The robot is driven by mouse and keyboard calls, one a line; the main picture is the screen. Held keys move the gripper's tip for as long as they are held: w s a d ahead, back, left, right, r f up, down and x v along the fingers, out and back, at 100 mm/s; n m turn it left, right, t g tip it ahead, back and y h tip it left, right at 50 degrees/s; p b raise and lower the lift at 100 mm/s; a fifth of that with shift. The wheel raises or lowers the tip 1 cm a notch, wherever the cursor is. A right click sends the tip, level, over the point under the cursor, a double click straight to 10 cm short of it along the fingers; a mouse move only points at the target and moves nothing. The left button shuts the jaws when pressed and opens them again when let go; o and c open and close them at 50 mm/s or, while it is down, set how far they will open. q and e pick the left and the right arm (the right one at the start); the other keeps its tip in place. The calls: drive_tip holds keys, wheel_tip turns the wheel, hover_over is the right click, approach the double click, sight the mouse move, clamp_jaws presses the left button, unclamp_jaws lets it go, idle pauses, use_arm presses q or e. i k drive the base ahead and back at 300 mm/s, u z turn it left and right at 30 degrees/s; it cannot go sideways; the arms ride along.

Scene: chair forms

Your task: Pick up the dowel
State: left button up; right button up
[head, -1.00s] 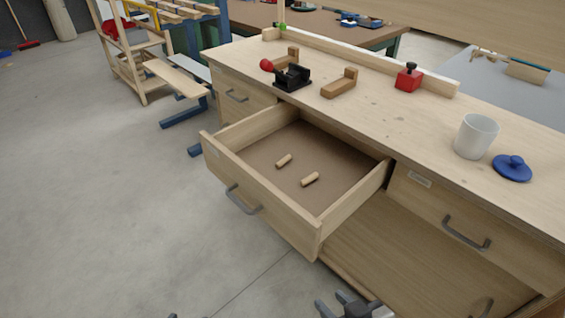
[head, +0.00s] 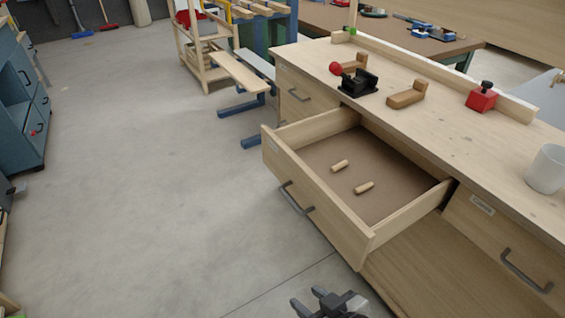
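Two short wooden dowels lie apart in the open drawer (head: 412,211). One dowel (head: 340,166) is farther back and left, the other dowel (head: 364,188) nearer and to the right. Both lie flat on the drawer's brown floor. My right gripper (head: 305,302) shows at the bottom edge, in front of and below the drawer, with its two dark fingers spread and nothing between them. It is well apart from the dowels. My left gripper is not in view.
The workbench (head: 450,140) holds a black clamp-like fixture (head: 358,84), a wooden block (head: 407,95), a red block (head: 481,98) and a white cup (head: 547,168). The drawer front (head: 315,195) juts out over open floor. A blue cabinet (head: 22,95) stands at the far left.

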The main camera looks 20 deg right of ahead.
sight(338, 167)
drive_tip(key=u, duration=0.4)
drive_tip(key=i, duration=3.5)
drive_tip(key=z, duration=3.7)
